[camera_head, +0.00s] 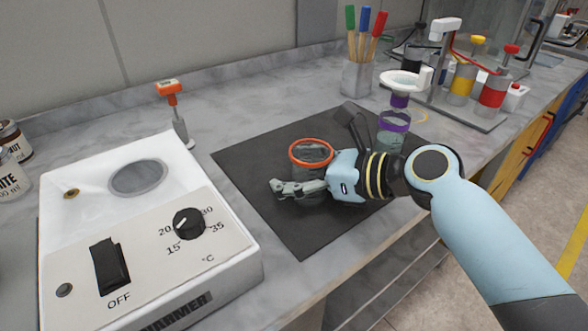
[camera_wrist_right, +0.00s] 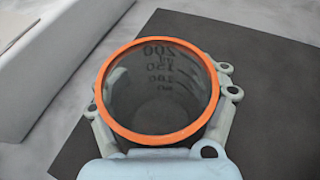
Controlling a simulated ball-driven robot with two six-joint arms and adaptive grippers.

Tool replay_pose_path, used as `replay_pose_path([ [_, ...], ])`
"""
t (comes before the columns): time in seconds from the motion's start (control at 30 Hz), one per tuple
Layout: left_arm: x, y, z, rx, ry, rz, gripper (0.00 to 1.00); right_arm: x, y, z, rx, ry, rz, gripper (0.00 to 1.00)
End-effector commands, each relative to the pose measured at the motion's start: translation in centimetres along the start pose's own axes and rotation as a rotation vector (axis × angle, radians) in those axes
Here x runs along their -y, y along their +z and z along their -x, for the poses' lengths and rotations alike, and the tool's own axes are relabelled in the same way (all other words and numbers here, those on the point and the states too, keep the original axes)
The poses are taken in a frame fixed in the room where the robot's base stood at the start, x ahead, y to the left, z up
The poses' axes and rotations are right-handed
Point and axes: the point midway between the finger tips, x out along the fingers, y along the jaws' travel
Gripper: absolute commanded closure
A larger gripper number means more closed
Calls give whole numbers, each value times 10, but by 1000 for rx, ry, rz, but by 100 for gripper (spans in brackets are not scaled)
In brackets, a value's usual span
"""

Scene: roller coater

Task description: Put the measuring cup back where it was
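The measuring cup (camera_head: 311,153) is clear with an orange rim and stands upright over the dark mat (camera_head: 262,157). In the right wrist view, the cup (camera_wrist_right: 158,92) shows dark volume marks on its wall and looks empty. My right gripper (camera_head: 300,188) is around the cup, with one finger along each side close against the wall. It also shows in the right wrist view (camera_wrist_right: 160,105). The cup's base is hidden behind the fingers, so I cannot tell whether it touches the mat. My left gripper is out of view.
A second clear cup with a purple rim (camera_head: 394,122) stands behind my right wrist, beside a dark-handled tool (camera_head: 350,121). A white heated bath (camera_head: 125,230) is at the left. A brush holder (camera_head: 357,77) and a stand with bottles (camera_head: 465,80) are behind. The mat's left part is clear.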

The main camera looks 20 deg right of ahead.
Motion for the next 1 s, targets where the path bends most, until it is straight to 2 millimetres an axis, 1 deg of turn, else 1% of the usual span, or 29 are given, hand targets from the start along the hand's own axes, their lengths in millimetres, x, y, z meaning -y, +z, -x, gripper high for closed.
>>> replay_pose_path([
  [0.27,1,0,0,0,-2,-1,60,0,0,0,0,0,0,22],
  [0.37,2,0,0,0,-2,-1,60,0,2,4,-2,0,1,22],
  [0.47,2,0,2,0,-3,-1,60,1,2,18,-4,-2,3,22],
  [0.7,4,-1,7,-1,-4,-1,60,0,1,74,-8,0,5,22],
  [0.8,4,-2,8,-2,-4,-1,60,-1,2,95,-6,3,5,22],
  [0.9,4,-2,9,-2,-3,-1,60,0,2,109,-5,0,4,22],
  [1.0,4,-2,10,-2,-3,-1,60,0,2,117,-3,1,2,22],
])
